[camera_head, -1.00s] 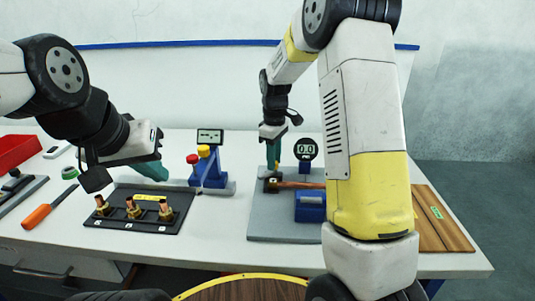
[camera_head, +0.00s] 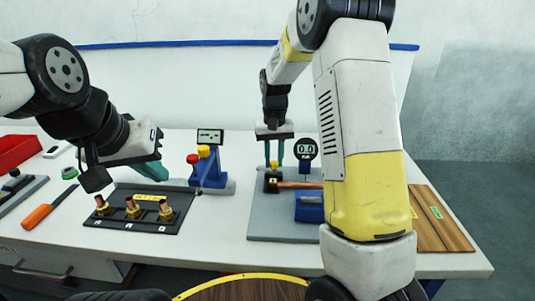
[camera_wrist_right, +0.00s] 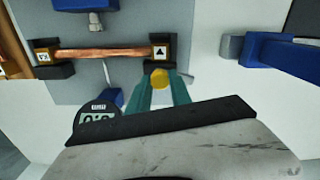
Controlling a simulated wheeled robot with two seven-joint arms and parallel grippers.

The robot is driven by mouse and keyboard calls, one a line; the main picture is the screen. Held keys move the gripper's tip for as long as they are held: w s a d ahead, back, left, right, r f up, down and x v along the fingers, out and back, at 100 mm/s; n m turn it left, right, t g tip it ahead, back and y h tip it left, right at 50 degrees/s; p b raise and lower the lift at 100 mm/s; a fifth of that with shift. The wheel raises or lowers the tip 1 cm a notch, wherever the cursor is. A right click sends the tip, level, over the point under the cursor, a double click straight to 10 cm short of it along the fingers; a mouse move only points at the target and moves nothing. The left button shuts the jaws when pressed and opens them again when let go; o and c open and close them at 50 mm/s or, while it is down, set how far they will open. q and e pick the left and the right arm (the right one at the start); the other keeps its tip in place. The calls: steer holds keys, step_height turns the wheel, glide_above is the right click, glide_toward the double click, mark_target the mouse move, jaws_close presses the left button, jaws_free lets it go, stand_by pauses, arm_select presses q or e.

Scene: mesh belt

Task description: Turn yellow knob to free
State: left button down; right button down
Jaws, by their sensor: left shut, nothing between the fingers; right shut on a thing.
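A small yellow knob (camera_head: 274,165) stands at the back of the grey plate (camera_head: 285,232), by the left end of a copper-coloured bar (camera_head: 298,184). My right gripper (camera_head: 274,163) points down, with its teal fingers on either side of this knob. In the right wrist view the knob (camera_wrist_right: 159,79) sits between the two fingertips (camera_wrist_right: 161,82), and the gripper is shut on it. The knob's markings are too small to read. My left gripper (camera_head: 158,172) is shut and empty above the back of the black tray (camera_head: 128,228).
The black tray holds several brass pieces. A blue stand (camera_head: 209,177) with red and yellow tops is left of the plate. A round gauge (camera_head: 305,149) reading about 0.0 stands just right of my right gripper. An orange-handled tool (camera_head: 38,216) lies at left.

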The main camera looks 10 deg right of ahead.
mark_target(274, 162)
steer(key=m, duration=1.1)
steer(key=shift+m, duration=2)
steer(key=shift+r, duration=0.1)
steer(key=c, duration=1.2)
jaws_free()
steer(key=shift+o, duration=0.2)
step_height(274, 162, up, 8)
steer(key=shift+f, duration=0.15)
